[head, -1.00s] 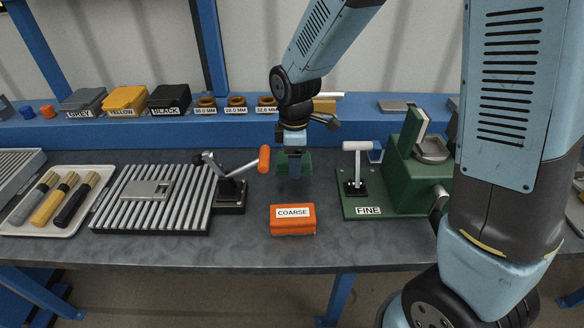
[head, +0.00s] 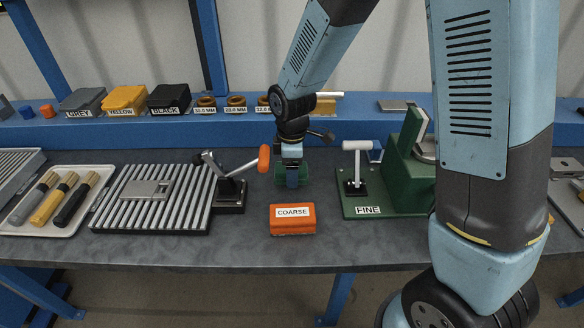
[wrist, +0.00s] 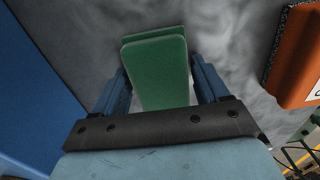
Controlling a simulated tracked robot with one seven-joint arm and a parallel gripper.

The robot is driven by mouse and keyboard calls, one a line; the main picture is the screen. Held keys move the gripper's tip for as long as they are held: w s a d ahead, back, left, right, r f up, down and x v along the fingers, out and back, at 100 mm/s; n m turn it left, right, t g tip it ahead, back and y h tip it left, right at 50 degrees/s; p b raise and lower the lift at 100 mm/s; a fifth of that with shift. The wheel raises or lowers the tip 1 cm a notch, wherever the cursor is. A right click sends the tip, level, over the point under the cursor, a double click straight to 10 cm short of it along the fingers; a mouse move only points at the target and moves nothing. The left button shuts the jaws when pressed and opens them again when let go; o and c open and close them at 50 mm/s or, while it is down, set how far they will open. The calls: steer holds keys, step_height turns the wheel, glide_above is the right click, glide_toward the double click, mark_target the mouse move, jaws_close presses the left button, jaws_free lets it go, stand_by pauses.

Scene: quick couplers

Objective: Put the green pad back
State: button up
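The green pad (head: 281,178) is between the fingers of my gripper (head: 292,182), behind the orange block and right of the orange-handled lever. In the wrist view the green pad (wrist: 160,75) sits between the two blue fingers of my gripper (wrist: 162,70), which close on its sides. Part of it is hidden behind my gripper in the head view. I cannot tell how far it is above the bench. An orange block labelled COARSE (head: 293,225) lies in front of it, and shows at the right in the wrist view (wrist: 297,60).
A green fixture labelled FINE (head: 400,190) with a white-handled lever (head: 357,165) stands to the right. A ribbed plate (head: 140,215) and a tray of brushes (head: 20,227) are left. A blue shelf (head: 350,128) with blocks and rings runs behind. Bare bench surrounds the orange block.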

steer(key=o, duration=0.3)
steer(key=shift+o, duration=0.2)
step_height(320, 180, up, 13)
steer(key=s+d+r+m+t, duration=0.35)
steer(key=d+r+m, duration=0.45)
steer(key=d+r, duration=0.45)
steer(key=s+d+r+m+t, duration=0.2)
steer(key=s+d+r+m, duration=0.1)
steer(key=s+d+m, duration=0.7)
steer(key=s+d, duration=0.1)
steer(key=d, duration=0.2)
steer(key=shift+s+d+m, duration=0.25)
steer(key=shift+d+m, duration=0.05)
steer(key=shift+d, duration=0.05)
